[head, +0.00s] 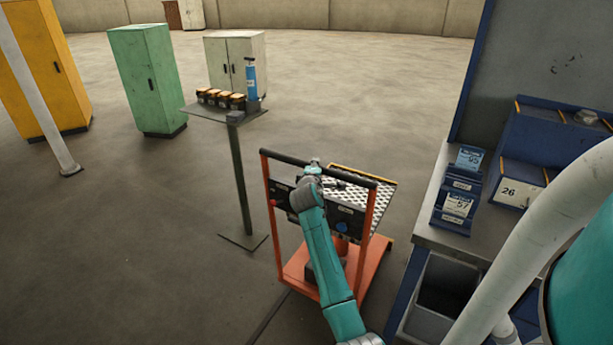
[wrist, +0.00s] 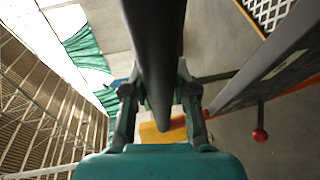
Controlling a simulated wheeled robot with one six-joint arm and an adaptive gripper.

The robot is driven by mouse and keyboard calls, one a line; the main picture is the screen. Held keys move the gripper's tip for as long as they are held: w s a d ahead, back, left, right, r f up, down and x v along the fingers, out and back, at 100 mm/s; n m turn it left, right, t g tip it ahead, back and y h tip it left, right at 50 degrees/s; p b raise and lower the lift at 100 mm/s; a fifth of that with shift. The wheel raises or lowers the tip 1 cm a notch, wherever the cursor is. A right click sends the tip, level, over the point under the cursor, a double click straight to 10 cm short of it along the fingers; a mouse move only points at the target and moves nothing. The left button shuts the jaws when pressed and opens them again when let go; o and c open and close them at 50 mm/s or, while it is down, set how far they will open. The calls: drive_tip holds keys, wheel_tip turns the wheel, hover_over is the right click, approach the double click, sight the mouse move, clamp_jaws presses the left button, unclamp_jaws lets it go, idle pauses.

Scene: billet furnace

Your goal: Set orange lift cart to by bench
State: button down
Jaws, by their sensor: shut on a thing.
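The orange lift cart (head: 374,268) stands on the floor in the middle of the head view, with a perforated metal top, a black handle bar and a dark control panel. My gripper (head: 311,172) is at the handle bar. In the wrist view my gripper (wrist: 160,120) is shut on the dark handle bar (wrist: 153,50), which runs between its fingers. A lever with a red knob (wrist: 260,135) hangs from the cart there. The bench (head: 445,243) is at the right, beside the cart, with a gap of floor between them. My arm hides part of the cart.
A small stand (head: 243,190) with several orange-black items and a blue bottle (head: 251,78) is left of the cart. Green (head: 147,80), yellow (head: 52,65) and grey (head: 235,58) cabinets stand farther back. Open floor lies behind the cart.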

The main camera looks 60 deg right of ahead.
drive_tip(key=shift+d, duration=0.85)
drive_tip(key=c, duration=0.9)
unclamp_jaws()
drive_tip(key=shift+s, duration=0.1)
drive_tip(key=shift+a, duration=0.15)
drive_tip(key=shift+a+r, duration=0.1)
drive_tip(key=shift+a, duration=0.15)
drive_tip(key=v, duration=1.1)
drive_tip(key=shift+s+a+r, duration=0.1)
drive_tip(key=shift+s, duration=0.05)
